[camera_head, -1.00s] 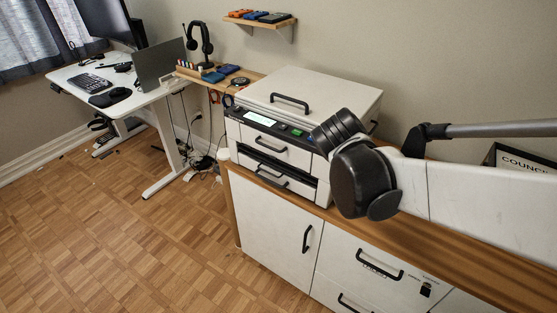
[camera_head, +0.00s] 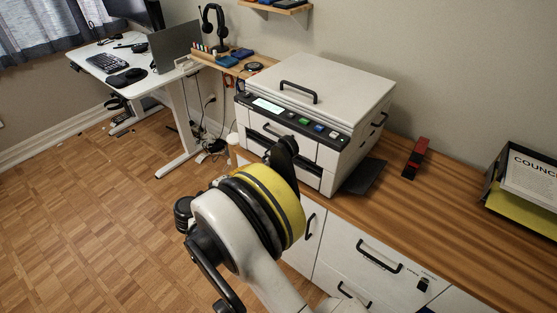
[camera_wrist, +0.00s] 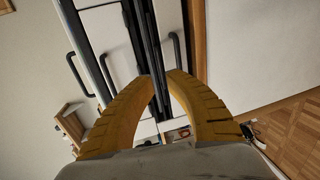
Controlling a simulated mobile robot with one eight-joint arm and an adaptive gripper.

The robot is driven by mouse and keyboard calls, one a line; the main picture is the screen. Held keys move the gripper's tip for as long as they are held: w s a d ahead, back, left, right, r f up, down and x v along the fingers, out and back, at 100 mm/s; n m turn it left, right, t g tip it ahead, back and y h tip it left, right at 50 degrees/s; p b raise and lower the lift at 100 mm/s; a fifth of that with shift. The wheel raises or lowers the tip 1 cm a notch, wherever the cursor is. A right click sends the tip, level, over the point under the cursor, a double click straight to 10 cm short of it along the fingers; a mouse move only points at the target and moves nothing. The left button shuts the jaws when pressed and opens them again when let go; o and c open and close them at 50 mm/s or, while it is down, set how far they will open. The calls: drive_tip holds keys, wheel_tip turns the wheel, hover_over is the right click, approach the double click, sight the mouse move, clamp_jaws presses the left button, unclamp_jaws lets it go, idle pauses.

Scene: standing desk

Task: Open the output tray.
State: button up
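The white printer (camera_head: 310,100) stands on the wooden counter, with a lid handle on top and a control panel along its front edge. Its front has handled drawer fronts; my arm hides most of the lower front in the head view. In the wrist view the front appears turned sideways, with white panels (camera_wrist: 112,45), a dark slot and black handles (camera_wrist: 178,52). I cannot tell for certain which part is the output tray. My gripper's yellow fingers (camera_wrist: 160,75) are apart and empty, their tips near the dark slot and the right-hand handle. Contact is unclear.
The wooden counter (camera_head: 430,215) is largely clear right of the printer. A red and black stapler-like object (camera_head: 416,158) and a paper tray (camera_head: 487,195) stand there. White cabinet fronts with handles (camera_head: 379,257) lie below. A desk (camera_head: 165,78) stands at the left.

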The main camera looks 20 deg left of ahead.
drive_tip(key=b+x, duration=0.3)
drive_tip(key=x, duration=0.7)
drive_tip(key=shift+d, duration=0.1)
